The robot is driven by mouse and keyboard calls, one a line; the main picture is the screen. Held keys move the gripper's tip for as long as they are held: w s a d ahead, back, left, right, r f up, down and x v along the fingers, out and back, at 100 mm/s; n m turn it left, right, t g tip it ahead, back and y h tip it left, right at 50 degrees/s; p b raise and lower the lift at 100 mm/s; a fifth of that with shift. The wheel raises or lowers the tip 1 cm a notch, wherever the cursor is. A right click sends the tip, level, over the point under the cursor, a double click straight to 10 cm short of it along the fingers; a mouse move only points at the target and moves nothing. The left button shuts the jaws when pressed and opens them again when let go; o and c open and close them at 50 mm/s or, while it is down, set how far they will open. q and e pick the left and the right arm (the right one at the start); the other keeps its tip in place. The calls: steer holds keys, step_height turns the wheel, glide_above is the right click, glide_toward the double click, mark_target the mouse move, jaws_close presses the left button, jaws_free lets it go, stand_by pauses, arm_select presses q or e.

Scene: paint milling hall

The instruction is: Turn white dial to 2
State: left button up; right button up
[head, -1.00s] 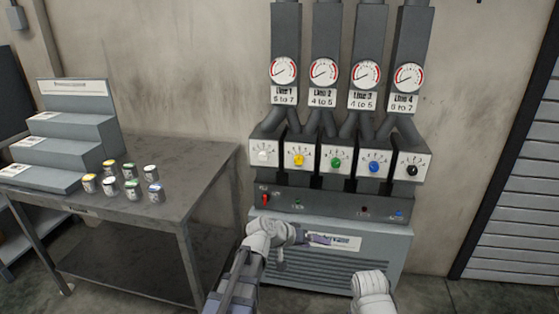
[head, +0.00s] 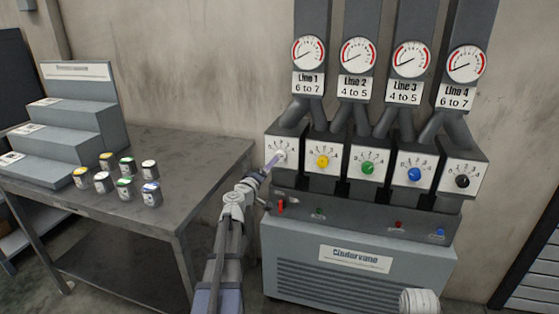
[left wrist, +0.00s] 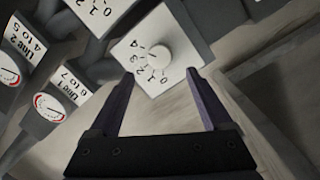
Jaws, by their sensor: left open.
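The white dial (head: 280,157) is a round knob on the leftmost white panel (head: 290,147) of the machine, below the Line 1 gauge. In the left wrist view the white dial (left wrist: 159,55) shows with the marks 0 to 4 beside it; I cannot tell which mark it points to. My left gripper (head: 271,163) is at the front of this panel. In the left wrist view my left gripper (left wrist: 161,74) is open, with the dial just beyond and between its fingertips, not gripped. My right gripper is out of view.
Yellow (head: 322,162), green (head: 368,168), blue (head: 414,174) and black (head: 462,181) dials sit in a row to the right. A ledge with a red switch (head: 281,205) lies below. A grey table (head: 165,205) with several small cans stands at the left.

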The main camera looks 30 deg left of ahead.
mark_target(280, 156)
arm_select(q)
steer(key=w, duration=0.7)
steer(key=shift+w+a, duration=0.15)
steer(key=shift+a, duration=0.2)
jaws_close()
